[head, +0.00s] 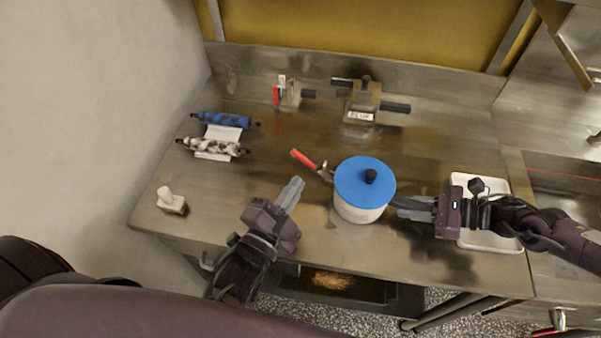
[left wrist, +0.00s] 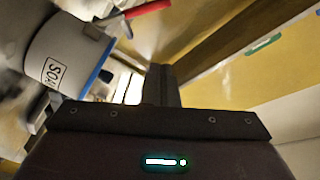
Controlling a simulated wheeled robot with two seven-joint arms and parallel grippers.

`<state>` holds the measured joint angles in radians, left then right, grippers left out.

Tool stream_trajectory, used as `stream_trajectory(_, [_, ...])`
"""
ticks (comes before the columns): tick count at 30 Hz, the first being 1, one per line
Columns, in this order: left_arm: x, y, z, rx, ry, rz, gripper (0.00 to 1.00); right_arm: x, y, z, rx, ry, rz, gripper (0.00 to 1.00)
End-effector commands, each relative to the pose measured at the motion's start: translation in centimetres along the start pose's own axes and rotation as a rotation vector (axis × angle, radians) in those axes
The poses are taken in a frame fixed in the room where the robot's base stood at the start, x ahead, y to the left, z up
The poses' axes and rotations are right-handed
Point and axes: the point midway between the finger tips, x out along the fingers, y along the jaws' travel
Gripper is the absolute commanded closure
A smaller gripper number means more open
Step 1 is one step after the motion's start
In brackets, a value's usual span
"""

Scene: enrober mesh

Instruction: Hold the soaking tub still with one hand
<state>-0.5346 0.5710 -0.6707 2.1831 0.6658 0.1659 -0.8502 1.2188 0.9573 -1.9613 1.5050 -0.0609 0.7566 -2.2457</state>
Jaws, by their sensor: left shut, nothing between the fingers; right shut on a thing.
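The soaking tub (head: 358,211) is a white round tub with a blue lid (head: 358,185) and a black knob. It stands upright on the steel bench. In the left wrist view the tub (left wrist: 65,50) shows part of a label reading "SO". My right gripper (head: 405,208) is at the tub's right side, shut on the tub; the exact grip spot is hard to see. My left gripper (head: 292,191) is shut and empty, left of the tub and apart from it. Its closed fingers (left wrist: 162,85) show in the left wrist view.
A red-handled tool (head: 304,159) lies against the tub's left side. Blue and mottled rollers (head: 222,121) lie at the left, with a small white block (head: 171,202) before them. Metal fixtures (head: 363,102) stand behind. A white tray (head: 487,240) lies under my right arm.

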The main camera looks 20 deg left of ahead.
Motion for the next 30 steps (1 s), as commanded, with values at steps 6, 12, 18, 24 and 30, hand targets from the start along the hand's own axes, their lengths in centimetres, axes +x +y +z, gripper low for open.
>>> stream_trajectory(6, [-0.3,0.0,0.0,0.0,0.0,-0.001,1.0,0.0,-0.1,0.1,-0.001,-0.001,-0.001,1.0])
stream_trajectory(12, [-0.3,0.0,0.0,0.0,0.0,-0.001,1.0,0.0,-0.1,0.1,-0.001,-0.001,-0.001,1.0])
stream_trajectory(18, [0.0,0.1,-0.1,-0.034,0.019,0.003,0.78,0.0,-0.1,0.1,-0.001,-0.001,-0.002,1.0])
stream_trajectory(24, [1.6,0.7,-0.7,-0.268,0.135,0.057,0.67,0.0,-0.1,0.1,-0.001,-0.001,-0.002,1.0])
stream_trajectory(30, [3.3,1.6,-0.9,-0.64,0.259,0.212,0.67,0.0,-0.1,0.1,-0.002,-0.001,-0.002,1.0])
